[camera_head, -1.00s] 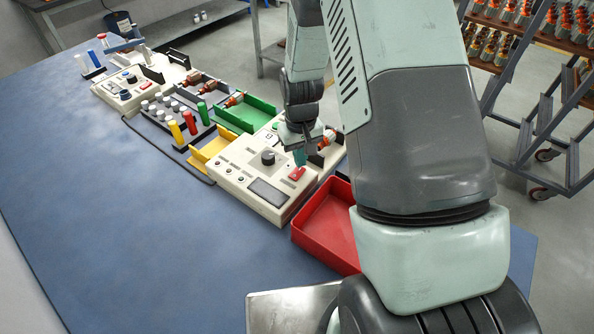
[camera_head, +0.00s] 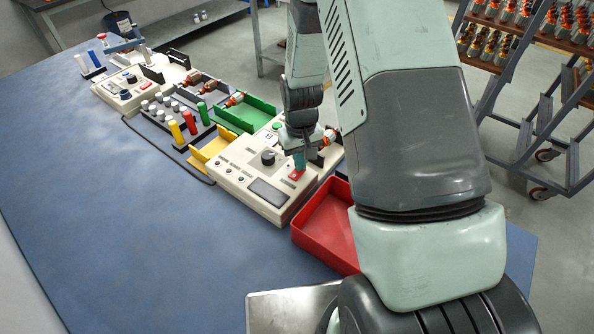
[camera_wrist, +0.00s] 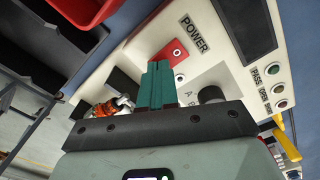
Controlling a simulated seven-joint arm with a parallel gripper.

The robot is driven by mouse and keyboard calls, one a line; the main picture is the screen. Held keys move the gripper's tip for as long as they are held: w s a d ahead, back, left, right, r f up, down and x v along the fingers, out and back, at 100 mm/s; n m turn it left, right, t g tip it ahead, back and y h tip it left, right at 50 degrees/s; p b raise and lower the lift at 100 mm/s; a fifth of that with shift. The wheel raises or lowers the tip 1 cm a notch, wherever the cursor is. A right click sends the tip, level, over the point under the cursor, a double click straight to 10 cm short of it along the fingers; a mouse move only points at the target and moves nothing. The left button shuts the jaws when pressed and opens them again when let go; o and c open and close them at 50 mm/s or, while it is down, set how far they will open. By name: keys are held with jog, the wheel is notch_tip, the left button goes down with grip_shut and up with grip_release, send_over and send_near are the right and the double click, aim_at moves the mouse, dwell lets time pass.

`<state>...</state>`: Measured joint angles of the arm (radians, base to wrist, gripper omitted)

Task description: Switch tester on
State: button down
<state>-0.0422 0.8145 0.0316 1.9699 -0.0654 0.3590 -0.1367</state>
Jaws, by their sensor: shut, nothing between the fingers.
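The tester (camera_head: 262,178) is a cream box with a dark screen, a black knob and a red power switch (camera_head: 297,175). In the wrist view the red switch (camera_wrist: 172,52) lies beside the "POWER" label. My gripper (camera_head: 299,165) is shut and empty, with its teal fingers pointing down at the switch. In the wrist view the shut fingertips (camera_wrist: 159,66) overlap the near edge of the red switch. I cannot tell whether they touch it. An armature (camera_wrist: 108,106) with orange windings sits at the tester's side.
A red tray (camera_head: 325,222) stands right of the tester, close to my arm. A green tray (camera_head: 245,115) and a yellow tray (camera_head: 208,150) stand behind it. Another cream device (camera_head: 125,88) is at the far left. The blue table (camera_head: 110,220) is clear at the front left.

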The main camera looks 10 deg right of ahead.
jog(key=shift+f, duration=0.2)
jog(key=shift+r, duration=3.5)
jog(key=s+d+r+m+t, duration=0.1)
jog(key=s+r, duration=0.3)
jog(key=r, duration=0.6)
jog(key=s+r+t, duration=0.2)
jog(key=s+r, duration=0.1)
jog(key=r, duration=0.7)
jog(key=s+r+t, duration=0.1)
jog(key=s+r, duration=0.4)
jog(key=s, duration=0.3)
jog(key=s+d+r+m+t, duration=0.1)
jog(key=s+r, duration=0.3)
jog(key=s, duration=0.4)
jog(key=shift+s+d+r+m+t, duration=0.3)
jog(key=shift+s+r, duration=0.1)
